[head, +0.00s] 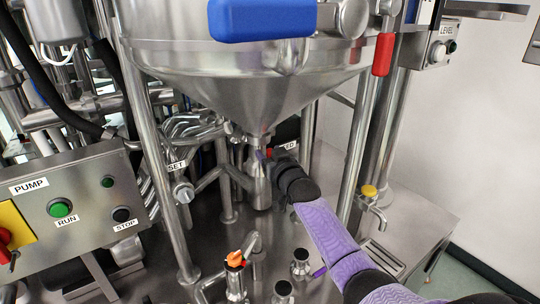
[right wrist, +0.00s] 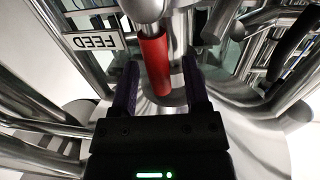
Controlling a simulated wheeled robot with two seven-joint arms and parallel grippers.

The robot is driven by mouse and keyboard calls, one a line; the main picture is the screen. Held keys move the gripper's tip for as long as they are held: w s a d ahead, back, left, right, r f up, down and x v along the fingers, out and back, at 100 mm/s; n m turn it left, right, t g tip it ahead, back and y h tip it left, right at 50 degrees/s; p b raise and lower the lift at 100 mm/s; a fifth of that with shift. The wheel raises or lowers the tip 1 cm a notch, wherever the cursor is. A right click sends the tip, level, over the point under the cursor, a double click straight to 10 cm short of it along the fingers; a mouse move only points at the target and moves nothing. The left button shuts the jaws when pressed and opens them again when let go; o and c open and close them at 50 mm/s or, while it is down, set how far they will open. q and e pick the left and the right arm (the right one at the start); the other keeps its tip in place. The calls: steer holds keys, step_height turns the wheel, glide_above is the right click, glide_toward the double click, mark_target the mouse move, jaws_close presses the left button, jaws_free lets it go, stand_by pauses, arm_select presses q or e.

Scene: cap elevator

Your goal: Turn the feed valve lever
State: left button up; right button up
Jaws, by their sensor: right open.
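The feed valve lever, a red sleeve (right wrist: 154,62) on a metal stem, shows in the right wrist view just below the upper edge. The FEED label (right wrist: 92,41) is beside it, upside down there. In the head view the partly covered label (head: 290,146) sits behind my right gripper (head: 264,155), under the hopper cone. My right gripper also shows in the right wrist view (right wrist: 161,84). Its purple fingers are open, one on each side of the red lever, with a gap on the right. The gripper and pipes mostly hide the lever in the head view. My left gripper is out of view.
The steel hopper (head: 250,85) hangs above, with a blue handle (head: 262,20) and another red handle (head: 382,54). A pump panel (head: 75,205) stands at left. Steel posts, pipes and a yellow-capped tap (head: 370,192) crowd the steel deck around my right arm.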

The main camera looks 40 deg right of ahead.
steer(key=shift+c, duration=0.2)
jaws_close()
stand_by(1.1)
